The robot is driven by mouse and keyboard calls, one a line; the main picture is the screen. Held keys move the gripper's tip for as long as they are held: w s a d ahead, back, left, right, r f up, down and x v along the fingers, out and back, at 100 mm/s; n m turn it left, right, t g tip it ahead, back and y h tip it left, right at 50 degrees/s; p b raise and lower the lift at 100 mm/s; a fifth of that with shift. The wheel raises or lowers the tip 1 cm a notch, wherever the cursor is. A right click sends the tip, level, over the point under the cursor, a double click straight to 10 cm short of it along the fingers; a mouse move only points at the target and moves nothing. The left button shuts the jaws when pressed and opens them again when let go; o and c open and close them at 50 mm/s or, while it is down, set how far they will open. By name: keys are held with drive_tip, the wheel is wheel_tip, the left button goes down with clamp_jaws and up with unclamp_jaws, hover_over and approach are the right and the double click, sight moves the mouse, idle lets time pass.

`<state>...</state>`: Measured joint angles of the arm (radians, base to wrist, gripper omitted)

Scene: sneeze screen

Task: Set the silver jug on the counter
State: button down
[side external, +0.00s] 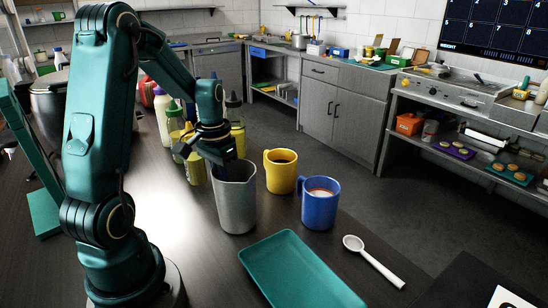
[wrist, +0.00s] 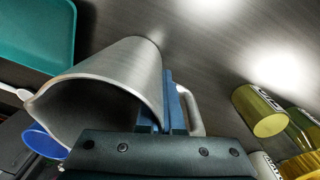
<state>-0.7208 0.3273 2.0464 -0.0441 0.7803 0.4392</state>
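The silver jug (side external: 237,205) is upright at the middle of the side view; I cannot tell whether its base touches the dark counter (side external: 180,250). In the wrist view the jug (wrist: 115,75) shows its open mouth, with its handle (wrist: 192,108) to the right. My gripper (side external: 222,158) points down at the jug's rim. Its blue fingers (wrist: 165,105) are close together in the wrist view, one against the inside of the wall and one outside, between wall and handle. They look shut on the wall. The gripper body hides part of the rim and handle.
A yellow mug (side external: 281,176) and a blue mug (side external: 319,207) stand right of the jug. A teal tray (side external: 300,275) lies in front, with a white spoon (side external: 372,262) beside it. Several bottles (side external: 193,160) stand behind and left. Bare counter lies left of the jug.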

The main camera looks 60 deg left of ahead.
drive_tip(key=shift+f, duration=0.15)
drive_tip(key=c, duration=1.1)
unclamp_jaws()
wheel_tip(320, 180, up, 12)
drive_tip(key=shift+r, duration=0.15)
drive_tip(key=shift+s+d+f+m+t, duration=0.15)
drive_tip(key=shift+s+d+m+t, duration=0.65)
drive_tip(key=shift+d, duration=2)
drive_tip(key=shift+s+d+f+m+t, duration=0.3)
drive_tip(key=shift+s+d+t, duration=0.75)
drive_tip(key=shift+d, duration=1.7)
drive_tip(key=shift+s+d+f+m+t, duration=0.1)
drive_tip(key=shift+s+d+m+t, duration=0.75)
drive_tip(key=shift+d, duration=1.95)
